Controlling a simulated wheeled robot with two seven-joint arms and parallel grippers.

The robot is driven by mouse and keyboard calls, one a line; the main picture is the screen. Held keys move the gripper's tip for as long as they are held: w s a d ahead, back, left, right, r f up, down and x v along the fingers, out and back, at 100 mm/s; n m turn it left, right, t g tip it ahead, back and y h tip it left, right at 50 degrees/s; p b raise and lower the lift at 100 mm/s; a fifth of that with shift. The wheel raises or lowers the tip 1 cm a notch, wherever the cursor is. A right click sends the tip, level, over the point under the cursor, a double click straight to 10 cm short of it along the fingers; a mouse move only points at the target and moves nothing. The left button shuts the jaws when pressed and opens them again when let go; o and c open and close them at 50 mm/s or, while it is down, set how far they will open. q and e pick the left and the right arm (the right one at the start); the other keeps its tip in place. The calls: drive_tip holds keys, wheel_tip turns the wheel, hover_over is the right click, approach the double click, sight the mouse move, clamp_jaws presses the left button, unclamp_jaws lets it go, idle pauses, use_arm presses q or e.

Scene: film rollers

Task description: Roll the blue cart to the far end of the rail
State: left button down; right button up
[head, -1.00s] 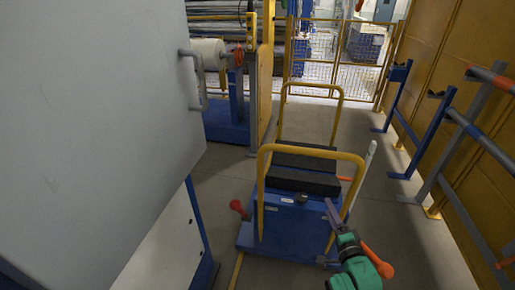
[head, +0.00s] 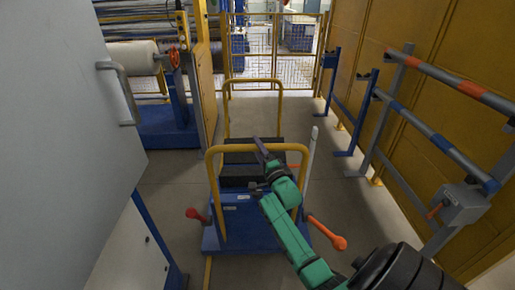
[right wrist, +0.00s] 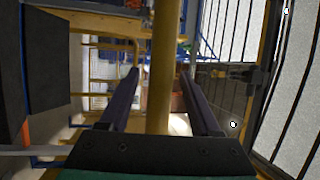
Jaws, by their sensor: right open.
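The blue cart (head: 237,228) stands on the floor in the middle of the head view, with black blocks on top and yellow tube handles (head: 226,151) at its near and far ends. A thin yellow strip (head: 208,270), perhaps the rail, shows on the floor at its near side. My right gripper (head: 259,149) is open at the near handle's top bar. In the right wrist view a yellow bar (right wrist: 161,95) runs between the two dark fingers of the gripper (right wrist: 160,75). I cannot tell whether they touch it. My left gripper is not in view.
A large grey panel with a handle (head: 119,92) fills the left. A blue stand with a white roll (head: 139,58) is at back left. Blue posts and a grey rack (head: 438,140) line the yellow right wall. A mesh gate (head: 270,55) closes the back; floor before it is clear.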

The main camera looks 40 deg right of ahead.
clamp_jaws()
drive_tip(key=shift+f, duration=0.1)
idle(1.3)
